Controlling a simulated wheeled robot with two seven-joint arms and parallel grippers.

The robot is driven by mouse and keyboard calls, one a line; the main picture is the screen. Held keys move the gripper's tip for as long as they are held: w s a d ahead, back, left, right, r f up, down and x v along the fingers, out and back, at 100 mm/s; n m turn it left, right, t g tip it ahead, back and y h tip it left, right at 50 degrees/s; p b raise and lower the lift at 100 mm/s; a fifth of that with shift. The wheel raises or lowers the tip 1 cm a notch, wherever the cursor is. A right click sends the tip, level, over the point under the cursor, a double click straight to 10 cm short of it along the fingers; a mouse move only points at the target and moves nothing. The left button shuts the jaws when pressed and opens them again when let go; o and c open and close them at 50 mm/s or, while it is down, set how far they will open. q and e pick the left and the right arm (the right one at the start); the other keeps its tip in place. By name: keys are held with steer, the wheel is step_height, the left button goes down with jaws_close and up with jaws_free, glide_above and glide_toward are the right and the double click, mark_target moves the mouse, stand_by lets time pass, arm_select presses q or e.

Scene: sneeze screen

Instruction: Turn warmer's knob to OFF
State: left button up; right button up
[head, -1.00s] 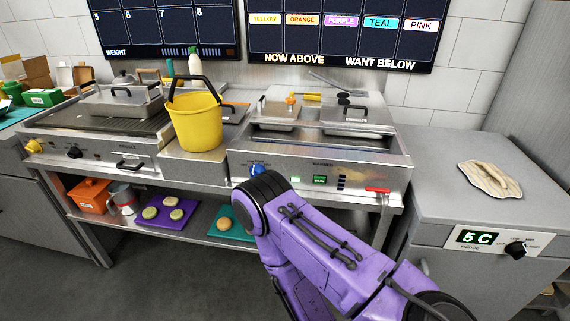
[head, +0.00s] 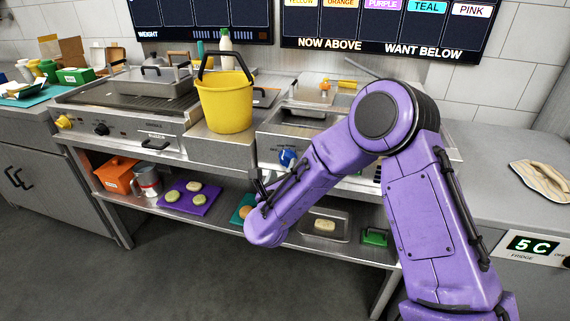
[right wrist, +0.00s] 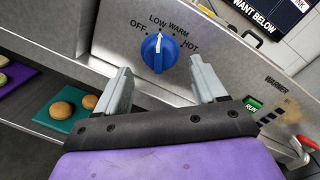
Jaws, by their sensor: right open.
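The warmer's blue knob (head: 287,158) is on the front panel of the steel warmer (head: 268,143). In the right wrist view the knob (right wrist: 157,54) has its white pointer facing up, close to LOW, with OFF to its left and WARM and HOT to its right. My right gripper (right wrist: 160,74) is open and empty in front of the panel, one finger at each lower side of the knob. No contact with the knob can be made out. In the head view my right gripper (head: 262,190) is small and partly hidden by my purple arm. My left gripper is out of view.
A yellow bucket (head: 224,103) stands left of the warmer, beside the griddle (head: 125,118). The lower shelf holds a purple tray (head: 179,203) with patties, a teal tray (right wrist: 65,126) with buns and a metal tray (head: 324,238). The fridge counter is at right.

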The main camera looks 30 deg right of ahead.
mark_target(285, 163)
steer(key=x, duration=0.4)
steer(key=shift+d, duration=0.1)
steer(key=c, duration=1.1)
steer(key=shift+o, duration=0.3)
steer(key=shift+n+p, duration=0.3)
steer(key=n+p, duration=0.1)
steer(key=n, duration=0.2)
steer(key=shift+w, duration=0.1)
steer(key=shift+n+g+p, duration=0.3)
steer(key=shift+n+p, duration=0.35)
steer(key=shift+n, duration=0.95)
steer(key=o, duration=1)
